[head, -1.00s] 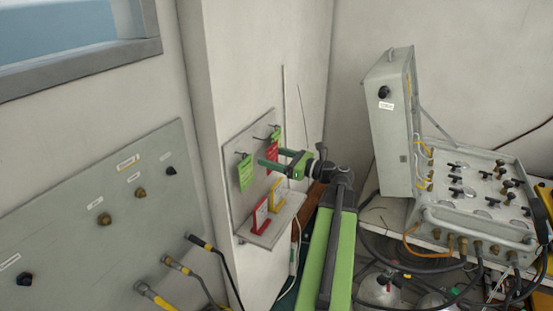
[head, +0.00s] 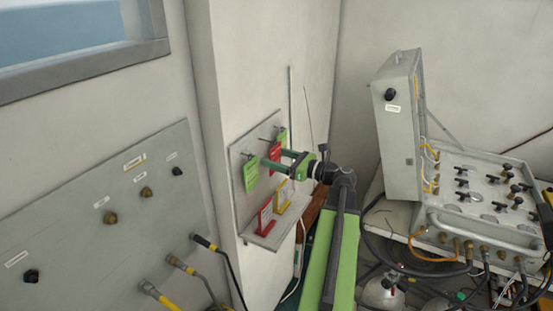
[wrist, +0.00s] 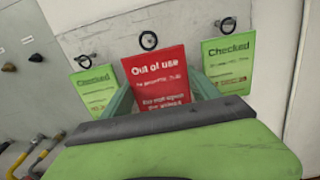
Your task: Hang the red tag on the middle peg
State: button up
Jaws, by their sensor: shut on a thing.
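The red tag (wrist: 156,74), lettered "Out of use", stands upright between my gripper's fingers in the wrist view. It also shows in the head view (head: 275,152). My gripper (wrist: 163,93) is shut on the red tag, close to the peg board (head: 240,208). The middle peg (wrist: 149,40) shows just above the tag's top edge. Whether the peg passes through the tag's hole cannot be told. A green "Checked" tag hangs below the left peg (wrist: 82,60) and another below the right peg (wrist: 227,22).
Left green tag (wrist: 94,90) and right green tag (wrist: 228,66) flank the red tag closely. The board's lower ledge holds another red tag (head: 265,215) and a yellow-framed tag (head: 285,194). An open grey control case (head: 398,130) stands at the right.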

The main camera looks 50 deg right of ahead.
jog(key=shift+x, duration=0.9)
jog(key=shift+w, duration=0.1)
jog(key=shift+w+a, duration=0.1)
jog(key=shift+w, duration=0.3)
jog(key=shift+f+b, duration=0.25)
jog(key=shift+b, duration=0.05)
dwell(0.5)
jog(key=o, duration=1.4)
jog(key=shift+s, duration=0.1)
